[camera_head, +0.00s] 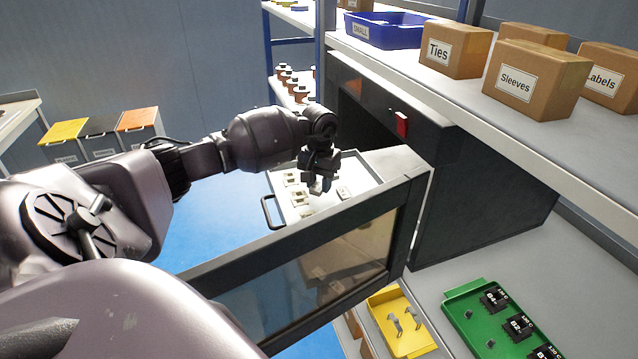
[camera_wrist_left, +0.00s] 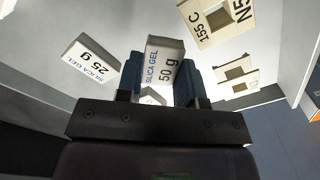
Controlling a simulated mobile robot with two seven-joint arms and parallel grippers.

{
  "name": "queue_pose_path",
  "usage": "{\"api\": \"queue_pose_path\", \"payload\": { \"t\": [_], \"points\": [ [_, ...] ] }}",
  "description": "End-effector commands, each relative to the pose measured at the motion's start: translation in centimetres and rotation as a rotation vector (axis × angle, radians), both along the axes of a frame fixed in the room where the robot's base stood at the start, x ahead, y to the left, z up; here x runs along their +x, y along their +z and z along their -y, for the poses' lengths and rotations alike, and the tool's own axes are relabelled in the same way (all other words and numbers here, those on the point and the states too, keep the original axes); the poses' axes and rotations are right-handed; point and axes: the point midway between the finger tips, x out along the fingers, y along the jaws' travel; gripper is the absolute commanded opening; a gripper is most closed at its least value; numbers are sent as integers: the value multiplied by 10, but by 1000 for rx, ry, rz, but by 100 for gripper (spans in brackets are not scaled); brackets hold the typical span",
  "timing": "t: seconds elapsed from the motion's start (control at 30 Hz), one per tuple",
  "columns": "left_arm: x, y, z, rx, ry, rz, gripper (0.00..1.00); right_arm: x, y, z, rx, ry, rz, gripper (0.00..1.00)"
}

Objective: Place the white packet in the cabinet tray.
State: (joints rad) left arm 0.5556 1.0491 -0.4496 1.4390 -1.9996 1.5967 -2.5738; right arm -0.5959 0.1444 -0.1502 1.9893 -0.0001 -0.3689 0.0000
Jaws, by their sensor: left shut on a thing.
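The white packet (camera_wrist_left: 162,68), printed "SILICA GEL 50 g", stands between the blue finger pads of my left gripper (camera_wrist_left: 160,84) in the left wrist view. In the head view my left gripper (camera_head: 319,180) points down over the pale cabinet tray (camera_head: 362,174), and the packet's pale lower end (camera_head: 315,188) shows under the fingers. The gripper is shut on the packet. I cannot tell whether the packet touches the tray floor. A second white packet (camera_wrist_left: 91,58), printed "25 g", lies beside it on the tray. My right gripper is out of view.
Several cream bobbins lie in the tray, one printed "155 C" (camera_wrist_left: 215,20). The open dark cabinet door (camera_head: 403,225) stands in front of the tray. A shelf with cartons (camera_head: 522,85) and a blue bin (camera_head: 388,36) is above right. A green tray (camera_head: 462,315) is below right.

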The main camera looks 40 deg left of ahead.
Motion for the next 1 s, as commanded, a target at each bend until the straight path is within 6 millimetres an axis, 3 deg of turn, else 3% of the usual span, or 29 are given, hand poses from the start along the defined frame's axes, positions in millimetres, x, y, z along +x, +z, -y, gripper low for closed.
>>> {"api": "queue_pose_path", "payload": {
  "t": [0.47, 0.5, 0.57, 1.0],
  "points": [
    [0, -9, 0, 2, -1, -1, 13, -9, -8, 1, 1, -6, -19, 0],
    [0, -10, 0, 2, 0, -1, 36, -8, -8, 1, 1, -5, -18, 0],
    [0, -9, 0, 1, 0, 1, 45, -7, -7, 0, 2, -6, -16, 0],
    [1, 1, -1, 2, 0, 4, 45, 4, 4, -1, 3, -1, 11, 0]
  ]
}}
